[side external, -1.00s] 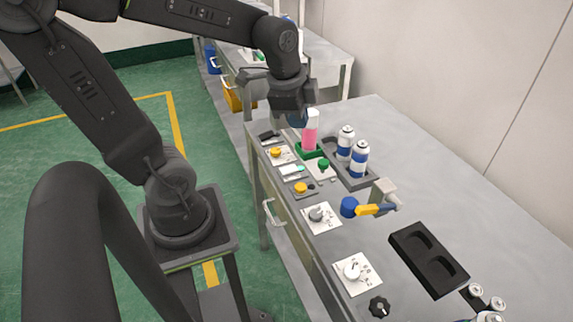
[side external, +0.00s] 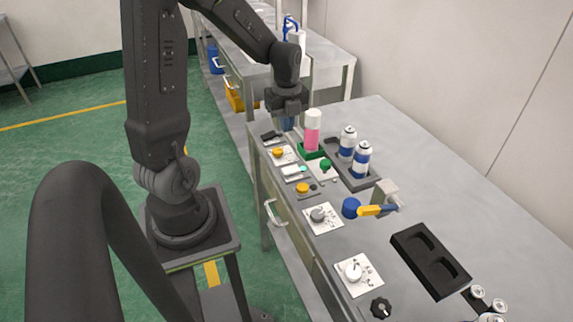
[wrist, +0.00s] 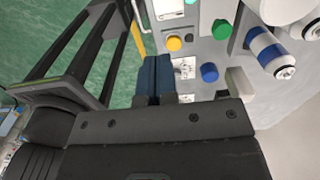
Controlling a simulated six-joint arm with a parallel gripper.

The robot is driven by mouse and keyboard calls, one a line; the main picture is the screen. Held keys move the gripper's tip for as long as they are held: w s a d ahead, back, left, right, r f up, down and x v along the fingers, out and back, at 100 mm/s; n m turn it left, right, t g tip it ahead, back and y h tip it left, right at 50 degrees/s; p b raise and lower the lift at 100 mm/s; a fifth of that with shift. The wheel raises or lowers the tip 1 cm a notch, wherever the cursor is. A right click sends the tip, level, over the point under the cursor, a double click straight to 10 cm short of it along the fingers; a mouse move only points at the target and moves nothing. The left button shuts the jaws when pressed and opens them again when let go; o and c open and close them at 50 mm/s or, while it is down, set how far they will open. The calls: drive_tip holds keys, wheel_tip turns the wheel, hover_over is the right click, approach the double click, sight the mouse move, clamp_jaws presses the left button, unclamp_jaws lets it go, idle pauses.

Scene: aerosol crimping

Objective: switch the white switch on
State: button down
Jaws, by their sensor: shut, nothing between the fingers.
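The white switch (side external: 291,171) is a small flat unit with a pale rocker and a greenish patch, in the row of controls along the table's left edge. I cannot tell its position. In the wrist view a white plate, probably this switch (wrist: 166,9), shows partly at the top edge. My gripper (side external: 287,124) points down with its blue fingers at the far end of the control row, beyond the switch in the side view. The fingers (wrist: 156,76) are together and empty in the wrist view.
Yellow buttons (side external: 277,152) and (side external: 302,188) flank the switch. A green button (side external: 325,164), a pink-and-white can (side external: 312,130) and blue-and-white cans (side external: 362,158) stand to the right.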

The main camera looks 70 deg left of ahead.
sight(291, 170)
wheel_tip(291, 170, down, 14)
idle(0.7)
drive_tip(key=shift+f, duration=0.15)
idle(0.4)
drive_tip(key=shift+w+r, duration=0.35)
drive_tip(key=shift+w, duration=0.35)
drive_tip(key=shift+r, duration=0.1)
wheel_tip(291, 170, up, 14)
drive_tip(key=s, duration=0.2)
drive_tip(key=shift+s+f, duration=0.2)
drive_tip(key=shift+s, duration=0.15)
